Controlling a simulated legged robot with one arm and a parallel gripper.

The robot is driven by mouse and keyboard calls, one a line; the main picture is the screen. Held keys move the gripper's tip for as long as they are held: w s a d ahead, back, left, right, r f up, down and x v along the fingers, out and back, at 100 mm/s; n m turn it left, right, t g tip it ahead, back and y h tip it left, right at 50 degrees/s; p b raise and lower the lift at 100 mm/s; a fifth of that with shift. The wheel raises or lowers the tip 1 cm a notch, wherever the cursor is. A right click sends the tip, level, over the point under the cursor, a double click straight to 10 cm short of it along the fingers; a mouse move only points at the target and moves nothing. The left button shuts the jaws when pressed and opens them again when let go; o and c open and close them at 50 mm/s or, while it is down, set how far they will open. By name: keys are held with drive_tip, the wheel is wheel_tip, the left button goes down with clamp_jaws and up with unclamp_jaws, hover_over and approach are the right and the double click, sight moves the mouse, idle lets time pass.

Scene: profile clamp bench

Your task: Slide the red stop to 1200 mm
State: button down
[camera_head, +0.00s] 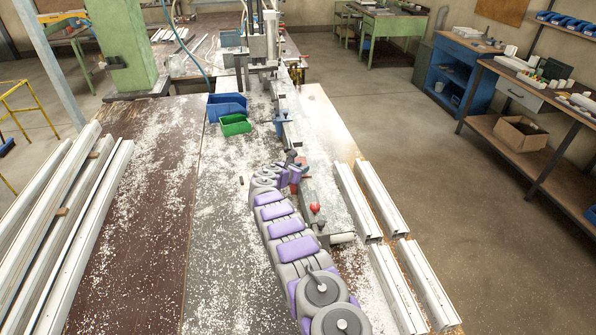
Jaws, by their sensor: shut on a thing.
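My purple and grey arm reaches up from the bottom centre and curls to the right over the rail. My gripper (299,170) is at the rail, shut on what seems to be the red stop (294,188). Only a small red patch of the stop shows beside the gripper; the arm hides most of it, and the jaw contact is too small to make out. The grey rail (323,191) runs from the near end up to the machine at the back. A separate red knob (315,208) sits nearer on the rail. No scale marks are readable.
A blue clamp piece (281,121) stands farther along the rail. Blue (227,106) and green (235,125) bins stand to its left. Pale profiles (372,200) lie right of the rail, and long ones (58,220) lie far left. White chips litter the bench.

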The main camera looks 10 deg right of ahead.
drive_tip(key=shift+a, duration=0.1)
drive_tip(key=c, duration=0.9)
unclamp_jaws()
drive_tip(key=shift+c, duration=0.2)
drive_tip(key=shift+s+a, duration=0.1)
drive_tip(key=p+v, duration=0.1)
drive_tip(key=v, duration=1.6)
drive_tip(key=shift+a, duration=0.2)
drive_tip(key=shift+f, duration=0.15)
